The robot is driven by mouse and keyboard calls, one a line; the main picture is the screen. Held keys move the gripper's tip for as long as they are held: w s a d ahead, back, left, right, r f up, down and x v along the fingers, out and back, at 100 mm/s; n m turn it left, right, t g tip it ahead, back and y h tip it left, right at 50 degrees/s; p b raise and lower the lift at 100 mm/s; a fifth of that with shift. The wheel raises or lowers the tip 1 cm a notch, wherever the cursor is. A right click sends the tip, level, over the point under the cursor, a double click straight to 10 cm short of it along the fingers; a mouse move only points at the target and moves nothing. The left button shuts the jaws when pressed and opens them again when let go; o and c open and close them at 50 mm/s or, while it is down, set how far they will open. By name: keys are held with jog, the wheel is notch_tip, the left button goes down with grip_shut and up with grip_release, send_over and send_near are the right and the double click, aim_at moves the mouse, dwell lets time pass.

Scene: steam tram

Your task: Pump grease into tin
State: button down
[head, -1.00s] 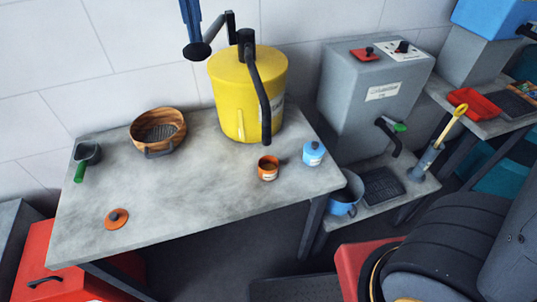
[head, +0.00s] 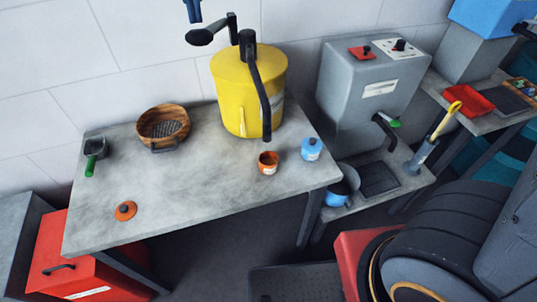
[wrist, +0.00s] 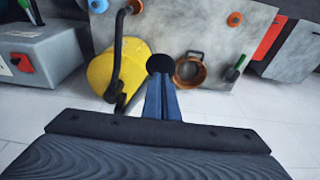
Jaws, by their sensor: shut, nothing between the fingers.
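The yellow grease pump (head: 238,95) stands at the back of the table. Its black lever ends in a dark knob (head: 199,37) on the left, and its spout (head: 267,133) hangs down in front. The open orange tin (head: 268,164) stands beside and just in front of the spout end; its inside is too small to read. The orange lid (head: 125,211) lies at the table's left front. My gripper (head: 194,18) is shut and empty above the knob, with a small gap in the head view. In the wrist view its blue fingers (wrist: 163,85) point at the knob (wrist: 160,64).
A lidded blue tin (head: 311,149) stands right of the orange tin. A wooden bowl (head: 163,124) and a green-handled scoop (head: 94,152) are on the left of the table. A grey machine (head: 368,90) stands to the right. The table's middle front is clear.

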jog(key=shift+f, duration=0.1)
dwell(0.4)
jog(key=shift+f+b, duration=2.6)
jog(key=shift+f, duration=3.3)
notch_tip(320, 180, up, 12)
jog(key=p, duration=1)
jog(key=shift+f, duration=0.1)
jog(key=shift+f+b, duration=2.75)
jog(key=shift+f, duration=3.15)
notch_tip(320, 180, up, 9)
jog(key=p, duration=0.7)
jog(key=shift+r, duration=1.55)
